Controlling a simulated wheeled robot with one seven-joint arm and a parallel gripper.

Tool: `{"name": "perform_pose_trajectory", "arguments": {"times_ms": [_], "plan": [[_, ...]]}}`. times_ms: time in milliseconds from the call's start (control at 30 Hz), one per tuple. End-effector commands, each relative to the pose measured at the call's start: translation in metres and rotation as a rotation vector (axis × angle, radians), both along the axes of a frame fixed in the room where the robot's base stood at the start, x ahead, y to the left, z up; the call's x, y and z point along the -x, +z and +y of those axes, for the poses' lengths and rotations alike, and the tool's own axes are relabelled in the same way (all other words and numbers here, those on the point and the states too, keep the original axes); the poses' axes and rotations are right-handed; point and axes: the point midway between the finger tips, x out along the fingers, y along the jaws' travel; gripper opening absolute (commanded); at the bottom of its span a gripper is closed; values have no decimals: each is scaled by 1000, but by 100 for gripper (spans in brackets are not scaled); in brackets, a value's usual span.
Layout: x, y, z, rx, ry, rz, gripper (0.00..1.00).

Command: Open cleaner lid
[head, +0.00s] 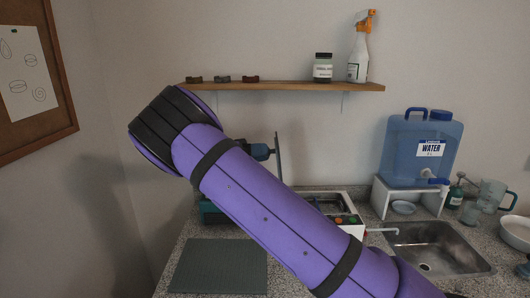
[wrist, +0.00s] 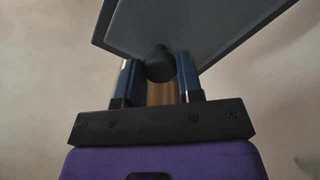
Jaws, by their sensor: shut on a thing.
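The cleaner (head: 349,221) is a white box with coloured buttons on the counter, partly hidden behind my purple arm. Its metal basin (head: 330,203) shows from above, uncovered at the part I can see. The lid (head: 278,158) is a thin grey panel standing steeply upright, almost edge-on. My gripper (head: 262,152) is at the left face of the lid. In the wrist view, the lid (wrist: 200,25) fills the top, tilted. A dark round knob (wrist: 160,65) sits between the two blue fingers of my gripper (wrist: 158,76), which is shut on it. The lid's hinge is hidden.
A dark ribbed mat (head: 218,266) lies front left. A teal object (head: 211,213) is partly hidden behind my arm. A sink (head: 437,248) and blue water jug (head: 421,148) stand right. A wooden shelf (head: 285,87) with a spray bottle (head: 359,55) hangs above.

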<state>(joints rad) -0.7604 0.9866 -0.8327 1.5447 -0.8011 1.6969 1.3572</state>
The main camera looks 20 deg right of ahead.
Motion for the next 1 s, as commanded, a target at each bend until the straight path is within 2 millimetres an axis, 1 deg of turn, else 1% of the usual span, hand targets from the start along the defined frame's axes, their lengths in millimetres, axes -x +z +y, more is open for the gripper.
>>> {"name": "perform_pose_trajectory", "arguments": {"times_ms": [400, 433, 467, 500, 533, 833, 933, 1000], "plan": [[0, -2, 1, 2, -1, 4, 0], [0, -2, 1, 2, -1, 4, 41], [0, -2, 1, 2, -1, 4, 48], [0, -1, 1, 2, -1, 4, 57], [0, -1, 1, 3, 0, 4, 60], [-1, -1, 3, 3, 0, 3, 60], [-4, -3, 10, 4, 1, 4, 60], [-8, -4, 19, 4, 3, 4, 60]]}}
